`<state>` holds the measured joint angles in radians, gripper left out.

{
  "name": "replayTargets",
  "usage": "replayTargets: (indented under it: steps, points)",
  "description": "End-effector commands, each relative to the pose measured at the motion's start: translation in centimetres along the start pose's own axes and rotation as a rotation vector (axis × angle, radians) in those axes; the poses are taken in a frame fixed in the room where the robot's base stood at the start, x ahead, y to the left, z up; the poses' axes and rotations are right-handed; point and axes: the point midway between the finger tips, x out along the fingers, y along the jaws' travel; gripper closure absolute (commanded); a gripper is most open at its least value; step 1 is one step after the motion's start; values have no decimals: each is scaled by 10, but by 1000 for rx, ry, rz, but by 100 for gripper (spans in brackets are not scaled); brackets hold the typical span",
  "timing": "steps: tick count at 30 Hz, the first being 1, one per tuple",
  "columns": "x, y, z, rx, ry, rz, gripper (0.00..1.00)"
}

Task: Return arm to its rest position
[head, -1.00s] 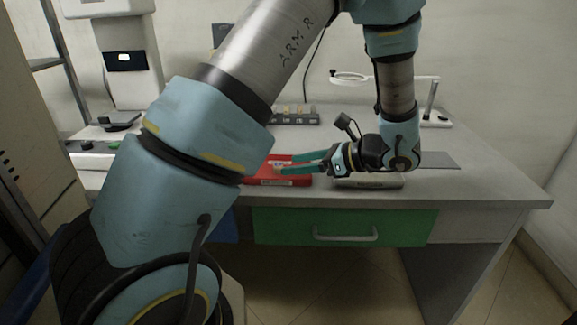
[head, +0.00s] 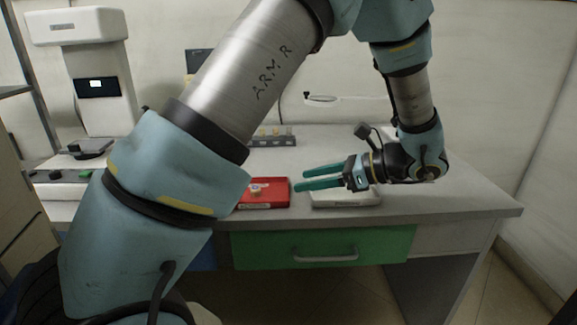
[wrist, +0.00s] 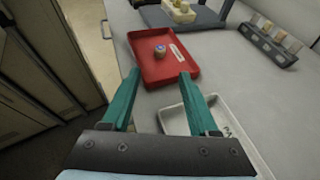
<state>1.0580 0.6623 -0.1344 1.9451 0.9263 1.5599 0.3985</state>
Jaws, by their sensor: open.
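My gripper (head: 297,179) has two green fingers, spread apart with nothing between them. In the head view it points left above the desk, over the white tray (head: 345,201) and to the right of the red tray (head: 263,204). The wrist view also shows my gripper (wrist: 157,88), open, its fingertips near the close edge of the red tray (wrist: 147,72). A small round piece (wrist: 160,50) sits in the red tray. The white tray (wrist: 177,127) lies partly under the gripper in the wrist view. My arm hides the left part of the desk in the head view.
A grey rack (head: 272,141) with several blanks stands at the back of the desk (head: 450,190). A white machine (head: 100,80) with a small screen stands at the left. The desk's right side is clear.

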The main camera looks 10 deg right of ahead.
Motion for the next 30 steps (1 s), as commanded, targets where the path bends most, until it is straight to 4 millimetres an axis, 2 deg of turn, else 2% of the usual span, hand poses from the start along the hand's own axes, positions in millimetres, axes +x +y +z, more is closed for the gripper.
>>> replayTargets:
  steps: [4,8,12,18,24,27,30]
  points:
    - [14,6,10,-36,46,51,39]
    - [54,31,32,-174,197,213,39]
    - [95,73,54,-460,420,465,39]
    - [124,117,82,-1004,669,790,39]
    - [145,136,114,-1557,783,1000,39]
    - [154,140,127,-1741,798,1046,39]
    - [160,143,133,-1842,801,1067,39]
